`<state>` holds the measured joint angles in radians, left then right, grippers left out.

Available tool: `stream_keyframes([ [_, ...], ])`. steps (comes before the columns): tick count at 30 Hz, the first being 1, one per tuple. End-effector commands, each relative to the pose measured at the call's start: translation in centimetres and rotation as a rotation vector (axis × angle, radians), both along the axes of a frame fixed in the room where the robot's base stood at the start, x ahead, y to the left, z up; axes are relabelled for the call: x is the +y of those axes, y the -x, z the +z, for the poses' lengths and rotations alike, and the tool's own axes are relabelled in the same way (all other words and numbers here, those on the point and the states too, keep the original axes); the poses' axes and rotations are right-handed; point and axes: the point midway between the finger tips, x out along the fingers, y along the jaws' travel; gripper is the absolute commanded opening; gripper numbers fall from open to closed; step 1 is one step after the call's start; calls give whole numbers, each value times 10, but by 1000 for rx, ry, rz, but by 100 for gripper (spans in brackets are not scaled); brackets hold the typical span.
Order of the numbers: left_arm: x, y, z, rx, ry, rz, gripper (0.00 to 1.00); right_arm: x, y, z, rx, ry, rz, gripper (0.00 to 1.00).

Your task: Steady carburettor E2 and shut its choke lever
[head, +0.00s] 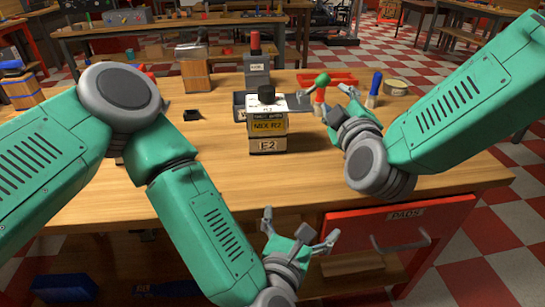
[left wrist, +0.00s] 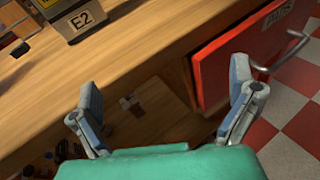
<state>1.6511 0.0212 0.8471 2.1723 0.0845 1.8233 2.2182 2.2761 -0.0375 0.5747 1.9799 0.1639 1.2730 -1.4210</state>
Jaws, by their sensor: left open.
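My left gripper (head: 300,224) is open and empty in front of the bench edge, below and apart from E2. Its spread fingers show in the left wrist view (left wrist: 165,92). My right gripper (head: 340,108) is over the bench to the right of E2, not touching it; its finger opening is unclear.
A green-knobbed item (head: 321,80) stands close by my right gripper. A blue-handled item (head: 374,84), a round tin (head: 396,87) and a red tray (head: 340,79) are behind. A grey block with a red top (head: 256,68) stands behind E2. A red drawer (head: 390,225) is below the bench.

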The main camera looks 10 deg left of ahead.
Motion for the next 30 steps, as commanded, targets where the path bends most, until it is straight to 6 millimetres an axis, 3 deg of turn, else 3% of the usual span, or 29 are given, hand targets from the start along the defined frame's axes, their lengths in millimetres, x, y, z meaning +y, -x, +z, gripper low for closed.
stream_keyframes([
  [1,5,-16,21,-40,115,96,100,0,0,0,0,0,0,34],
  [3,21,-40,45,-100,188,217,100,0,0,0,0,0,0,34],
  [9,59,-79,80,-200,130,397,100,0,0,0,0,0,0,34],
  [17,74,-100,89,-224,90,451,100,0,0,0,0,0,0,34],
  [30,94,-180,89,-224,89,449,100,0,0,0,0,0,0,34],
])
